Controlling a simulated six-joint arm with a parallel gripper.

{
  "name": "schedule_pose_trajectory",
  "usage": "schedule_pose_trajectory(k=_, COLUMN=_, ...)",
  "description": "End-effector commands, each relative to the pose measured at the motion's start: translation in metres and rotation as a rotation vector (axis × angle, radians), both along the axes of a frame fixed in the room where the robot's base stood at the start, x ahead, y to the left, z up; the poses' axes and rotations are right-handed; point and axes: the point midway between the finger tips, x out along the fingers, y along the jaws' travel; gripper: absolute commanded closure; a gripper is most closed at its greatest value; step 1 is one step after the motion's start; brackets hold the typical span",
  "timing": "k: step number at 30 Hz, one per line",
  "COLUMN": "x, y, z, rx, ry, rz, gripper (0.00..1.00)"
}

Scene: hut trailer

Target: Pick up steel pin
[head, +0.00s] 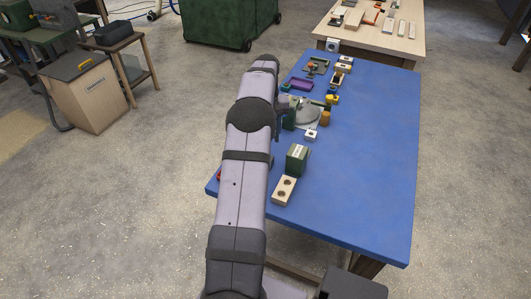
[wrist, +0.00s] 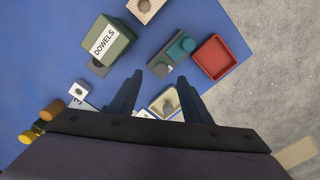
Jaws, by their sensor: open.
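No steel pin can be made out for certain. In the wrist view a pale block (wrist: 158,108) with a small grey round piece (wrist: 168,105) on it lies in the gap between my fingers; I cannot tell whether that piece is the steel pin. My gripper (wrist: 160,77) is open, its two dark fingers apart above the blue table, and nothing shows held. The right finger partly overlaps the block's side in the picture. In the head view my arm hides most of the gripper and what lies below it.
The table's right side is clear.

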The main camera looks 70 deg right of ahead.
Motion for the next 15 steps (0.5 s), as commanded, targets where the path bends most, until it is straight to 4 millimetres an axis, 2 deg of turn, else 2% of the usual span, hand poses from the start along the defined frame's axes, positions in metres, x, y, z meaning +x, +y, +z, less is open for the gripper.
schedule_pose_trajectory(k=9, x=0.000, y=0.001, z=-0.018, rx=0.002, ry=0.000, rz=0.000, gripper=0.56)
schedule_pose_trajectory(k=15, x=0.001, y=0.001, z=-0.023, rx=0.001, ry=0.001, rz=0.001, gripper=0.56)
